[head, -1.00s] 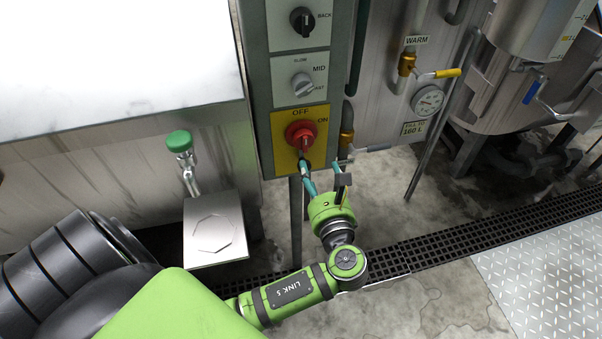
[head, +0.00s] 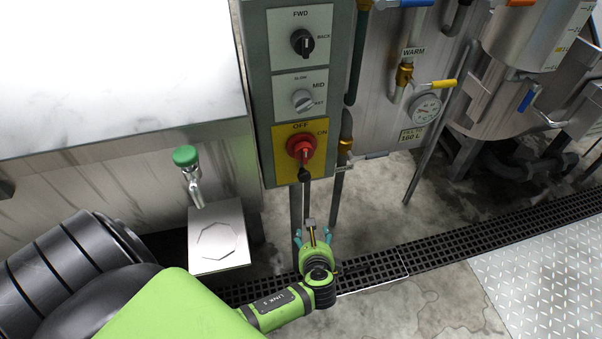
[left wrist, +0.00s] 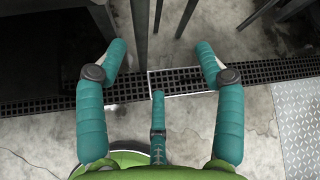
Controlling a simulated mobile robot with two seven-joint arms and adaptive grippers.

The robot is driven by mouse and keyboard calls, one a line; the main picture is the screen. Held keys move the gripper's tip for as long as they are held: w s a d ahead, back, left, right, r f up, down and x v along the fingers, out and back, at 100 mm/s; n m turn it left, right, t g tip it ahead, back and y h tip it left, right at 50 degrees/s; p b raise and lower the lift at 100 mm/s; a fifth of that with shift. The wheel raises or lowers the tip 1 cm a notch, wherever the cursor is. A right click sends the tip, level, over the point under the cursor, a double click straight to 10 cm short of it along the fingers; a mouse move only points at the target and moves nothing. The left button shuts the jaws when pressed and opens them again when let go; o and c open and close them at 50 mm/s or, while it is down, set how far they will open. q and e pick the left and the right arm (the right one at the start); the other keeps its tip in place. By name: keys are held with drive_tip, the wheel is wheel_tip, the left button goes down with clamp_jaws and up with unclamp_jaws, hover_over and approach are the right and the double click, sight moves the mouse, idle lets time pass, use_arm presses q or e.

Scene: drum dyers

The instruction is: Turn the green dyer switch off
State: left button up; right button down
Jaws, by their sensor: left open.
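A red rotary switch (head: 301,147) sits on a yellow plate (head: 281,151) at the bottom of a grey control panel (head: 260,92). OFF is printed above the switch and ON to its upper right. Its handle looks roughly upright in the head view, but its exact pointing is too small to tell. My left gripper (head: 313,232) is below the panel, clear of the switch, with its teal fingers spread. In the left wrist view the left gripper (left wrist: 160,50) is open and empty over the floor. My right gripper is not in view.
Above the switch are a MID speed knob (head: 302,100) and a FWD/BACK knob (head: 302,42). A green-knobbed tap (head: 186,156) stands left of the panel. A gauge (head: 424,108) and a yellow-handled valve (head: 443,84) are on the right. A floor drain (head: 440,250) crosses the floor.

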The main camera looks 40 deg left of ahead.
use_arm(q)
drive_tip(key=s+f+n+g+h+p, duration=0.1)
drive_tip(key=s+f+n+g+h, duration=0.1)
drive_tip(key=s+f, duration=0.4)
drive_tip(key=shift+s+d+f+n+g+p, duration=0.3)
drive_tip(key=shift+f+n, duration=0.3)
drive_tip(key=shift+f, duration=0.65)
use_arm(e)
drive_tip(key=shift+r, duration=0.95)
use_arm(q)
drive_tip(key=s+f+n+g+h, duration=0.1)
drive_tip(key=s+f+n, duration=0.4)
drive_tip(key=s, duration=0.4)
drive_tip(key=s+f+n+g+h, duration=0.2)
drive_tip(key=s+f+n, duration=0.3)
drive_tip(key=s, duration=0.5)
drive_tip(key=s+f+n+g+h, duration=0.1)
drive_tip(key=s+f+n+g, duration=0.1)
drive_tip(key=s+f+n, duration=0.4)
drive_tip(key=s, duration=0.3)
drive_tip(key=shift+s+d+h, duration=0.3)
drive_tip(key=shift+s+d, duration=0.1)
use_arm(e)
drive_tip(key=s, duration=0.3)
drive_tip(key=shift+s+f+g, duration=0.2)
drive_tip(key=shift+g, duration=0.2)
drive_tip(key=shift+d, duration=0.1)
